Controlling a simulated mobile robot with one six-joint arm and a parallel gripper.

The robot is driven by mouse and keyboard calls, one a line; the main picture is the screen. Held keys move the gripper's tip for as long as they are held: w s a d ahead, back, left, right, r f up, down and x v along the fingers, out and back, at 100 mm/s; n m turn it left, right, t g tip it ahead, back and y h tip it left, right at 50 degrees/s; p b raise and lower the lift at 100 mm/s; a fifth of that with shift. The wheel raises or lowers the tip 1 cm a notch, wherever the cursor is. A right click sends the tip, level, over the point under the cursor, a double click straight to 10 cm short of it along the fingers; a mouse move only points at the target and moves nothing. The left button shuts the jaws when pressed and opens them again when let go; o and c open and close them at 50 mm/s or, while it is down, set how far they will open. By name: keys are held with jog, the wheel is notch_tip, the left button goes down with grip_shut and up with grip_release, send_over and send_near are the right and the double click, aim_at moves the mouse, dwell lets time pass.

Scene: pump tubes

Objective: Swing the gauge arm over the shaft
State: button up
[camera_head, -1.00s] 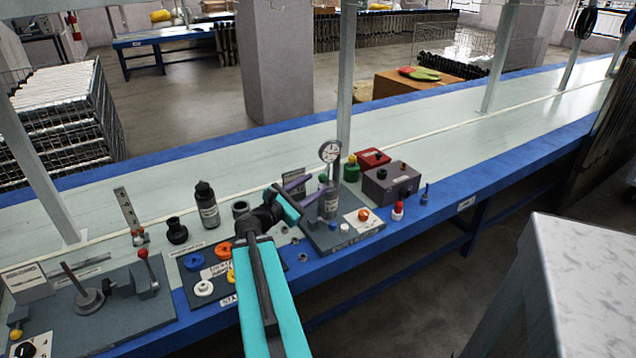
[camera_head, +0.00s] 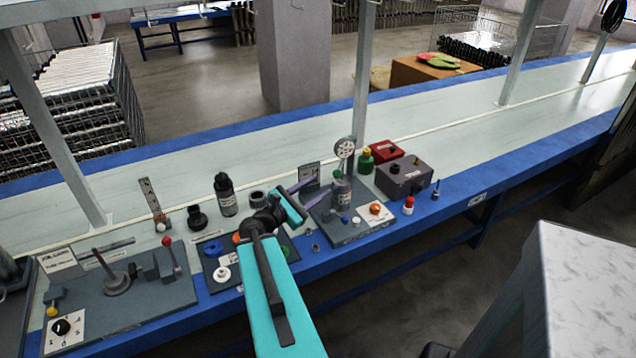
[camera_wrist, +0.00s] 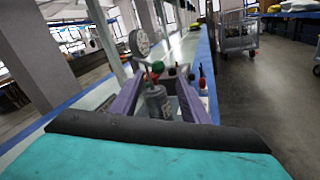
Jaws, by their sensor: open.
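A round dial gauge (camera_head: 345,147) stands on a post at the right-hand dark board (camera_head: 350,232). It also shows in the wrist view (camera_wrist: 140,42), at upper left. My gripper (camera_head: 322,188) has its purple fingers apart, pointing at this board. A grey labelled bottle (camera_wrist: 158,103) shows between the fingers in the wrist view; I cannot tell whether they touch it. In the head view the bottle (camera_head: 341,190) is at the fingertips, below the dial. A tilted rod (camera_head: 103,262) rises from a round base on the left-hand board; I cannot tell whether it is the shaft.
A grey box (camera_head: 405,178) and a red box (camera_head: 386,151) stand right of the dial. A black bottle (camera_head: 225,195) and black caps stand behind my arm. A red-knobbed lever (camera_head: 170,250) is on the left board. The bench behind is clear. A frame post (camera_head: 363,75) rises near the dial.

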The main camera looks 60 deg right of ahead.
jog(key=shift+p+v, duration=1.2)
jog(key=shift+v, duration=0.25)
